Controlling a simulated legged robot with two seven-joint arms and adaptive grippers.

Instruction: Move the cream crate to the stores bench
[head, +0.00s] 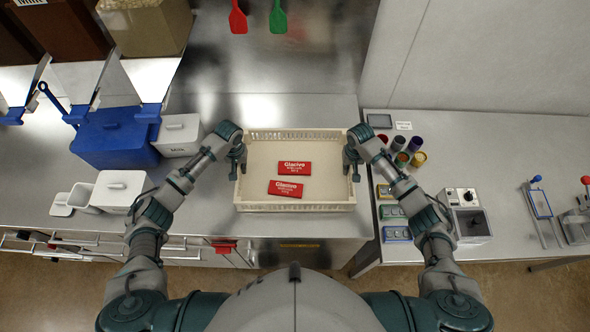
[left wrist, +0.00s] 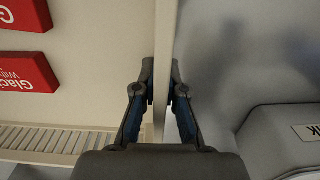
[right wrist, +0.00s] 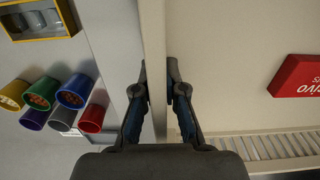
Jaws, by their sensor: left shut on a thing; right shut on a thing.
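The cream crate (head: 262,206) sits level in the middle of the head view, over the steel bench's front part. Two red Glacivo packs lie flat in it, one upper (head: 294,168) and one lower (head: 285,188). My left gripper (head: 238,168) is shut on the crate's left wall, which shows between its fingers in the left wrist view (left wrist: 163,85). My right gripper (head: 352,168) is shut on the crate's right wall, seen between its fingers in the right wrist view (right wrist: 158,85). I cannot tell whether the crate touches the bench.
Left of the crate stand a blue bin (head: 113,140), a milk container (head: 179,134) and a white lidded tub (head: 120,190). Right, across a gap, another bench (head: 510,150) holds several coloured cups (head: 416,159), small boxes (head: 391,212) and a grey machine (head: 468,222).

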